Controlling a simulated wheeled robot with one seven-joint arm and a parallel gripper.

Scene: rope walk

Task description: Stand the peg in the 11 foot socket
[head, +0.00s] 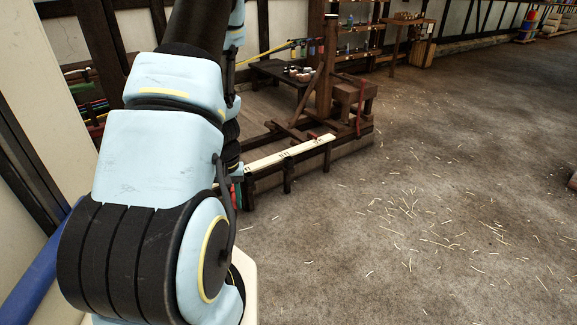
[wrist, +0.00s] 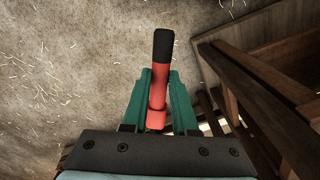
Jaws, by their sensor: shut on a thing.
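A red peg with a black end (wrist: 160,70) is held between the green fingers of my gripper (wrist: 159,80) in the wrist view. The black end points away from the palm, over the floor. In the head view, part of my gripper shows as a bit of green and red (head: 238,190) beside my arm, near the close end of a pale marked board (head: 290,154). The board lies along a low dark wooden frame and has dark markings too small to read. I cannot make out the 11 foot socket; part of the board is hidden behind my arm.
A dark wooden post stand (head: 325,70) rises at the far end of the frame. A low dark table (head: 283,76) with small items stands behind. Wooden beams (wrist: 265,75) fill the right of the wrist view. The straw-strewn floor (head: 430,220) at right is open.

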